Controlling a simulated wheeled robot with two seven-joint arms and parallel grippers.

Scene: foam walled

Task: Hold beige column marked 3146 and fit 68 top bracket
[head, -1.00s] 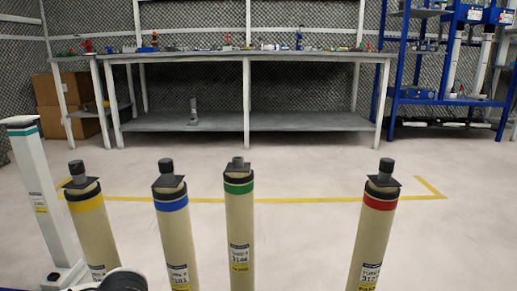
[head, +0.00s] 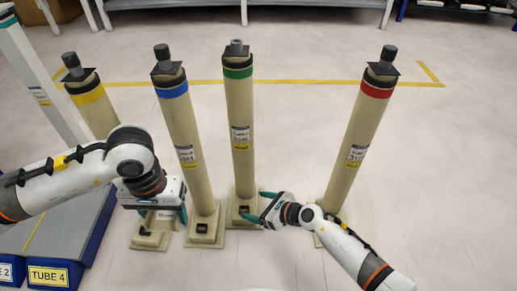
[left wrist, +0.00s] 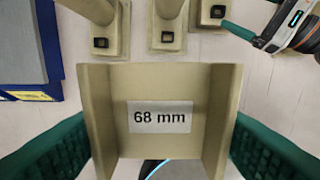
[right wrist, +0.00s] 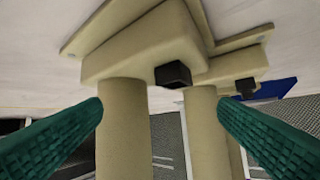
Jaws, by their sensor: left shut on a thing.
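The beige column marked 3146 (head: 239,100) stands upright with a green band and a dark grey top with a lighter cap. Its square base (head: 241,205) rests on the floor. My left gripper (head: 156,212) is shut on the beige 68 mm bracket (left wrist: 160,82), a channel shape with two side walls and a white label. It is held left of column 3146, over the yellow-banded column's base. My right gripper (head: 257,206) is open beside column 3146's base. In the right wrist view, a near column (right wrist: 125,130) shows between the spread teal fingers; I see no contact.
Blue-banded (head: 180,130), yellow-banded (head: 95,110) and red-banded (head: 362,130) columns stand to either side. Grey-topped blue crates (head: 65,225), one labelled TUBE 4, and a white post (head: 35,75) are at left.

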